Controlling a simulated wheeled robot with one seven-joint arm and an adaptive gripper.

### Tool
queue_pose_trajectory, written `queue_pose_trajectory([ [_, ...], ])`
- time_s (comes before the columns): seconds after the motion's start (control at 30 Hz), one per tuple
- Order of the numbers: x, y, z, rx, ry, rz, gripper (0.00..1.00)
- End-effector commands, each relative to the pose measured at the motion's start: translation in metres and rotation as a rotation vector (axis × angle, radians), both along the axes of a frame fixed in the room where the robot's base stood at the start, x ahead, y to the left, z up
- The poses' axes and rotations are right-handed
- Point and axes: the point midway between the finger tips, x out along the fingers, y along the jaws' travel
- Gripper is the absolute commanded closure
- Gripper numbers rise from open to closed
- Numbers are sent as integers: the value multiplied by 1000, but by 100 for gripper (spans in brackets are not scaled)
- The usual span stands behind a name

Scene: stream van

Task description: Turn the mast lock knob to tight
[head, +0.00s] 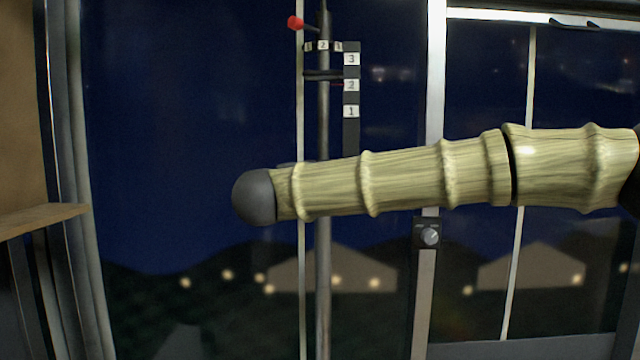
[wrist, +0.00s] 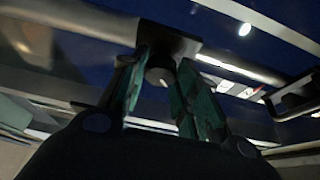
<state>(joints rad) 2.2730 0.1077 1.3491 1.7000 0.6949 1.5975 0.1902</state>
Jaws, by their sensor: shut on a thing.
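The mast lock knob (wrist: 158,75) is a short, pale grey round knob under a dark block (wrist: 172,40) in the wrist view. My gripper (wrist: 163,66) has its two teal-padded fingers on either side of the knob and is shut on it. No mark showing how far the knob is turned can be read. In the head view the mast (head: 323,270) is a thin upright grey pole. My pale ribbed arm crosses in front of it and hides the knob and my gripper there.
A strip with number tags (head: 351,85) stands beside the upper mast, with a red knob (head: 295,22) at upper left. A small black box with a silver dial (head: 430,236) sits on the window post. A wooden shelf (head: 45,218) is at far left.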

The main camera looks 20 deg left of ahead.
Motion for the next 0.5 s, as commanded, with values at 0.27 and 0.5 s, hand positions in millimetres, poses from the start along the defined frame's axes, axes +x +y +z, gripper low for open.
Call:
queue_pose_trajectory([
  [0.27, 0, 0, -1, 9, 4, -1, 93],
  [0.5, 0, 0, -1, 9, 3, -1, 56],
])
